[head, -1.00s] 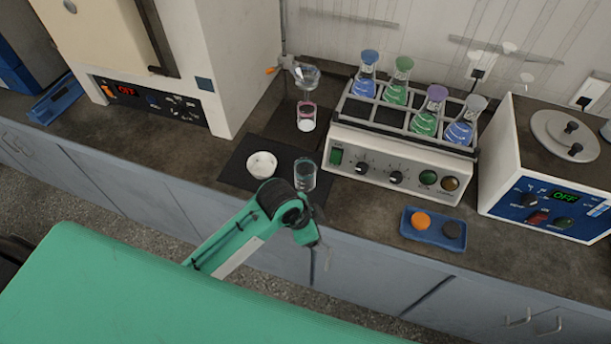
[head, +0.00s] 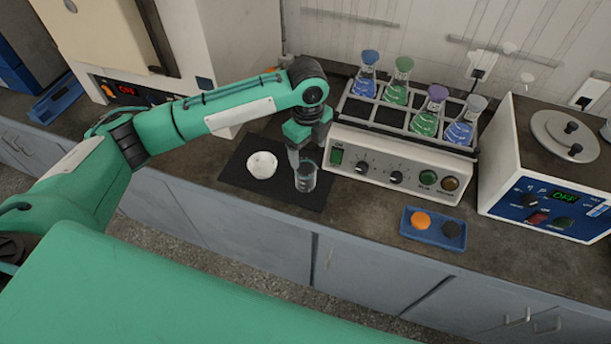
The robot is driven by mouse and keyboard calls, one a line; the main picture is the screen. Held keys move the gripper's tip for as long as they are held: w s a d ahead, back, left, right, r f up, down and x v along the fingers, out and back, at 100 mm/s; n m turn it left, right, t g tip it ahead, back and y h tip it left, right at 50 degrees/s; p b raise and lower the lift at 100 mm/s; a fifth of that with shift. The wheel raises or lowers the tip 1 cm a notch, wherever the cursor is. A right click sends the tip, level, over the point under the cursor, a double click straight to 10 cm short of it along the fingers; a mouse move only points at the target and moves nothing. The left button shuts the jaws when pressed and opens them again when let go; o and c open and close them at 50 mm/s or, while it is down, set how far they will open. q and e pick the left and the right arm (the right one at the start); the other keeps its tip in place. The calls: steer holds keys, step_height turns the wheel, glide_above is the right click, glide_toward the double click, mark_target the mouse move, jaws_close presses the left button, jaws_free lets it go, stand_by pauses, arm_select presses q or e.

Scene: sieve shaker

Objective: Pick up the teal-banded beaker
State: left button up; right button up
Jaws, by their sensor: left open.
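The teal-banded beaker (head: 305,179) is a small clear glass with a teal tint near its rim. It stands upright on the black mat (head: 238,179), in front of the shaker's left end. My left gripper (head: 300,165) points down right at the beaker's rim and is open. Its fingers partly hide the beaker's top, and I cannot tell whether they touch the glass. My right gripper is not in view.
A white bowl (head: 262,165) sits on the mat left of the beaker. The shaker (head: 395,165) with several stoppered flasks stands close on the right. A blue tray (head: 432,239) with an orange and a black disc lies front right. The counter's front edge is near.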

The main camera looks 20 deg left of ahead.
mark_target(305, 178)
arm_select(q)
steer(key=f, duration=0.2)
steer(key=f+p, duration=0.1)
steer(key=f, duration=0.4)
steer(key=shift+w+a+f, duration=0.2)
steer(key=shift+a+f, duration=0.15)
steer(key=shift+f, duration=0.05)
step_height(305, 178, down, 4)
steer(key=shift+f+p, duration=0.1)
steer(key=shift+p, duration=0.85)
steer(key=shift+f, duration=0.6)
steer(key=c, duration=1)
